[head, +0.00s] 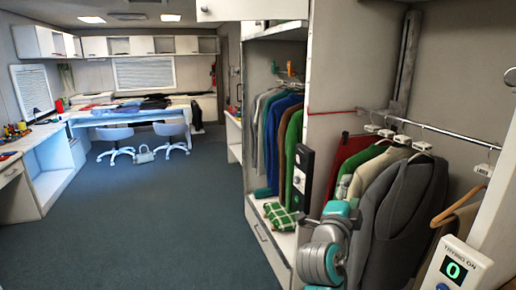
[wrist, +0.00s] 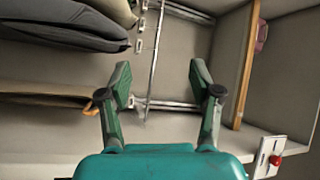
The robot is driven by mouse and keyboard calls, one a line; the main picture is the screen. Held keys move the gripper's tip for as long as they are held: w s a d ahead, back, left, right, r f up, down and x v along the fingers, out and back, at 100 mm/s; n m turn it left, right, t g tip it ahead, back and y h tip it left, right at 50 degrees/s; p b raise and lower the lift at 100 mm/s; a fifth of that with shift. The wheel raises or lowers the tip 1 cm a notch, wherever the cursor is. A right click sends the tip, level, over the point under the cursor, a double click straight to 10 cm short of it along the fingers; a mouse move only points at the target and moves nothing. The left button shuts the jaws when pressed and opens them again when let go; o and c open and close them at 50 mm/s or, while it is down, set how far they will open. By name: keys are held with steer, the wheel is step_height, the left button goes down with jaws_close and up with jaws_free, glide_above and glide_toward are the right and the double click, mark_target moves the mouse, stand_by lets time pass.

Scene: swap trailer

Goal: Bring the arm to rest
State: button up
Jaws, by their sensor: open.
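My arm shows in the head view at the lower middle right, a folded stack of grey and teal links in front of the hanging jackets. In the wrist view my gripper (wrist: 162,92) is open, its two green fingers apart with nothing between them. Behind the fingers are a metal rail (wrist: 155,50) and a pale wall. The fingertips do not show clearly in the head view.
A clothes rail (head: 440,130) holds several garments, with a grey jacket (head: 400,215) close to my arm. The carpet (head: 150,230) at left is clear.

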steer(key=s+a+f+n+y, duration=0.1)
steer(key=s+f+n+y, duration=0.35)
steer(key=f, duration=0.85)
steer(key=s+a+f+n+y, duration=0.2)
steer(key=s+f+n, duration=0.4)
steer(key=s+f, duration=0.5)
steer(key=s+a+f+n+y, duration=0.1)
steer(key=s+f+n+y, duration=0.15)
steer(key=s+f, duration=0.4)
steer(key=s+f+n+y, duration=0.1)
steer(key=s+f+n, duration=0.25)
steer(key=s, duration=0.55)
steer(key=s+r+n+g, duration=0.1)
steer(key=s+r+n, duration=0.1)
steer(key=s, duration=1)
steer(key=s+r+n+g, duration=0.1)
steer(key=s+n, duration=0.1)
steer(key=s, duration=1.1)
steer(key=shift+s+a+r, duration=0.3)
steer(key=shift+a+r, duration=0.05)
steer(key=shift+r, duration=0.05)
